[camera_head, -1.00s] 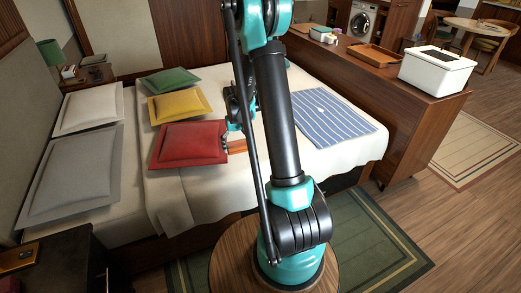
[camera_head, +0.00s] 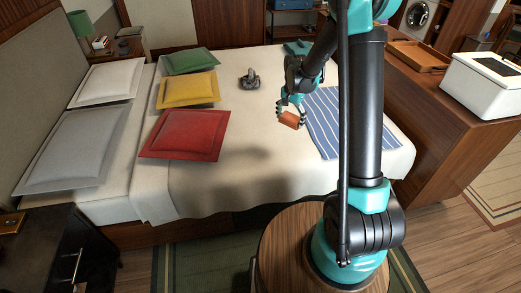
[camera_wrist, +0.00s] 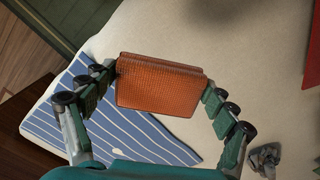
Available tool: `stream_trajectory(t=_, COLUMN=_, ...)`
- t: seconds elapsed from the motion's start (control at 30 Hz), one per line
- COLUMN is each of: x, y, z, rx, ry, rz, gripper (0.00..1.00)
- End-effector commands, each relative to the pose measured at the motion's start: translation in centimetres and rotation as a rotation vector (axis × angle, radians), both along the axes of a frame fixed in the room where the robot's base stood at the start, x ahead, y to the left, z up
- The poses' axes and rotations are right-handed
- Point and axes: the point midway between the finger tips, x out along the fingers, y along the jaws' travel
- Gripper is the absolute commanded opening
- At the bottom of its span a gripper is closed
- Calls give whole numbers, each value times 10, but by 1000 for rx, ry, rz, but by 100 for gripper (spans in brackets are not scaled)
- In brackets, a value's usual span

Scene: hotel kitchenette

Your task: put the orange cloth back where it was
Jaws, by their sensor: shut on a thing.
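The orange cloth (camera_head: 290,119) is a small folded rectangle with a woven texture. My gripper (camera_head: 291,108) is shut on it and holds it above the bed, just left of the blue striped cloth (camera_head: 322,138). In the wrist view the orange cloth (camera_wrist: 160,86) sits between the two fingers of my gripper (camera_wrist: 160,90), held at its left and right edges. The striped cloth (camera_wrist: 75,125) lies below and to the left there.
Red (camera_head: 186,134), yellow (camera_head: 188,90) and green (camera_head: 191,60) cushions lie on the left of the bed. A small dark grey object (camera_head: 249,79) lies on the sheet. The sheet (camera_head: 240,175) near the front is clear. A wooden tray (camera_head: 418,55) and white box (camera_head: 490,85) stand on the right cabinet.

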Motion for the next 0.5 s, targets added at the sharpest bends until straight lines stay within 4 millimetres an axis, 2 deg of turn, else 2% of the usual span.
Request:
stream_trajectory(t=0.03, x=0, y=21, z=6, rx=0, ry=0, rz=-67, gripper=58)
stream_trajectory(t=0.2, x=-1, y=78, z=24, rx=0, ry=1, rz=-338, gripper=58)
stream_trajectory(t=0.33, x=-5, y=113, z=35, rx=0, ry=1, rz=-505, gripper=58)
stream_trajectory(t=0.5, x=-9, y=138, z=44, rx=-1, ry=2, rz=-639, gripper=58)
